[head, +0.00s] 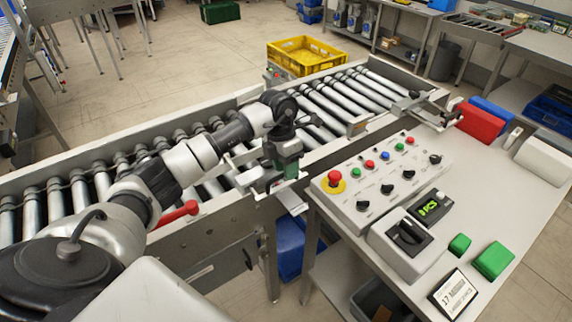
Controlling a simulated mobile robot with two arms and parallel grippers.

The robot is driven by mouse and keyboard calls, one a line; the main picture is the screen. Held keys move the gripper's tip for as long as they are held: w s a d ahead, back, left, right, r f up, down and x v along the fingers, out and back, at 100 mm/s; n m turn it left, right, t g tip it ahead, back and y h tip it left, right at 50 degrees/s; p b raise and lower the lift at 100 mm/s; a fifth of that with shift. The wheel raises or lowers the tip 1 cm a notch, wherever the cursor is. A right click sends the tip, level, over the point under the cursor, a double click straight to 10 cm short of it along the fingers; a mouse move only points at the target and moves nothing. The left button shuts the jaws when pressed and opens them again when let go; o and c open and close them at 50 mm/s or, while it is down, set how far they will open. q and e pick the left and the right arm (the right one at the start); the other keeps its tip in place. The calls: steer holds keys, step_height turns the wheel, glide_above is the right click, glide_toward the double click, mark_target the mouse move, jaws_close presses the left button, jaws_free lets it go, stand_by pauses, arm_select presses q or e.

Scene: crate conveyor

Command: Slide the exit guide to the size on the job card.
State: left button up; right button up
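The job card (455,294) is a small white panel in a dark frame at the table's front edge. A "17" shows on it; the smaller text is too small to read. A metal guide assembly (420,106) sits across the far right end of the roller conveyor, and I take it to be the exit guide. A small metal bracket (357,126) stands on the near rail. My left gripper (284,182) points down at the conveyor's near rail, well left of the guide assembly. Metal plates around it hide its fingertips. My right gripper is not in view.
The control panel (385,172) has a red stop button and several knobs. Beside it are a grey box with a black dial (404,235) and a green-lit display (432,208). Green, red and blue blocks lie on the table. A red lever (178,214) sits on the near rail.

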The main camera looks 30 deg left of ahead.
arm_select(q)
jaws_close()
steer(key=s+d, duration=0.4)
steer(key=d, duration=0.5)
steer(key=shift+d, duration=0.25)
steer(key=shift+c, duration=1.9)
jaws_free()
steer(key=o, duration=0.4)
steer(key=shift+d, duration=0.2)
